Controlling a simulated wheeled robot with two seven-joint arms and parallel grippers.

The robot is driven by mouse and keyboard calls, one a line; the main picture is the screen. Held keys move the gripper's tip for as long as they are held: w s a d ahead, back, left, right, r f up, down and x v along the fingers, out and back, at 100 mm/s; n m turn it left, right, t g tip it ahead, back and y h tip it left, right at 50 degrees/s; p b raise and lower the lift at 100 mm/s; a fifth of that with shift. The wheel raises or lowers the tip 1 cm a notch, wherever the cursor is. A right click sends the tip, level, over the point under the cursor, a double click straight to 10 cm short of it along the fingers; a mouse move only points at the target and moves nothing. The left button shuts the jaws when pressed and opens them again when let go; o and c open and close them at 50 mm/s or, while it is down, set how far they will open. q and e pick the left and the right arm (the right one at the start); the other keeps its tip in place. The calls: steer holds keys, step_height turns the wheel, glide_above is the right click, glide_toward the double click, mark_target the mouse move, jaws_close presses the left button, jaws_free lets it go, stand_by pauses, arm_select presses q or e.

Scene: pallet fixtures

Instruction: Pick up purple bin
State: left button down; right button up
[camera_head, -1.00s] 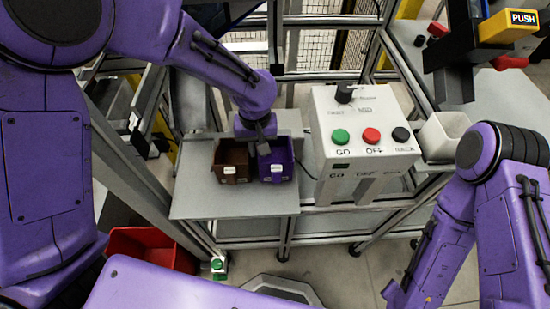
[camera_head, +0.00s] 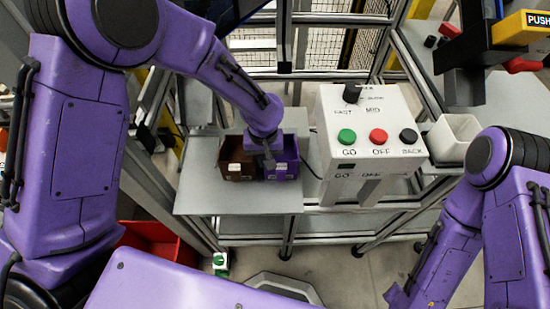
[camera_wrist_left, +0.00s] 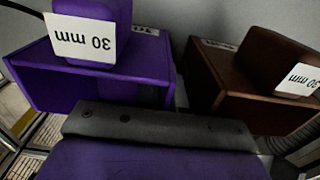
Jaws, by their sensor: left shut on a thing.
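The purple bin (camera_head: 284,170) stands upright on a grey shelf, touching or close to the brown bin (camera_head: 238,171) on its left. My left gripper (camera_head: 268,160) reaches down from above at the purple bin's left side, near the brown bin. It is shut on the purple bin, though its fingertips are mostly hidden by the wrist. In the left wrist view the purple bin (camera_wrist_left: 100,80) is at left with a "30 mm" label. The brown bin (camera_wrist_left: 240,90) is at right, beyond a narrow gap. My right arm shows at the right, but its gripper does not.
The grey shelf (camera_head: 205,200) has free room in front and at left of the bins. A white button panel (camera_head: 370,125) stands close on the right. A white container (camera_head: 452,138) is beyond it. A red bin (camera_head: 160,240) sits lower left. Metal frame posts stand behind.

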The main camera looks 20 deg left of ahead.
arm_select(q)
steer(key=shift+r, duration=0.5)
steer(key=r, duration=0.3)
steer(key=shift+s+d, duration=0.1)
steer(key=shift+s, duration=0.1)
steer(key=s+d+r+p, duration=0.2)
steer(key=s+d+r, duration=0.3)
steer(key=s+r, duration=0.6)
steer(key=w+a+f+m, duration=0.3)
steer(key=w+a, duration=0.8)
steer(key=w, duration=0.2)
steer(key=shift+w+a, duration=0.15)
steer(key=shift+w, duration=0.25)
